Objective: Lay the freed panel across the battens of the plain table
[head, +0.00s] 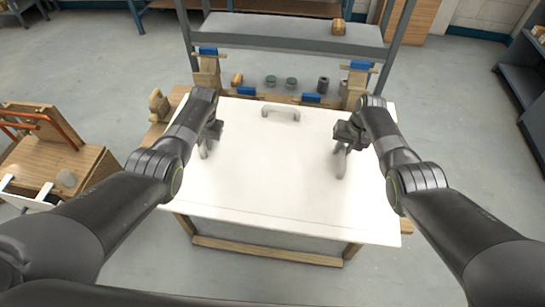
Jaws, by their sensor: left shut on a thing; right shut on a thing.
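A large white panel (275,185) fills the middle of the head view, lying roughly flat, with a pale handle (281,112) near its far edge. My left gripper (205,150) is shut on a pale handle at the panel's left side. My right gripper (341,162) is shut on a matching handle at its right side. Under the panel is a wooden-framed stand (265,251), whose near rail shows below the panel's near edge. The panel covers most of the stand's top. I cannot tell whether the panel rests on it or hangs just above.
Behind the panel, blue clamps (313,98) and small dark fittings (292,83) sit on a wooden ledge below a grey shelf (290,34). A wooden box with orange pipe (50,130) stands at left, a dark shelf unit (525,75) at right. Open floor (455,150) lies between.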

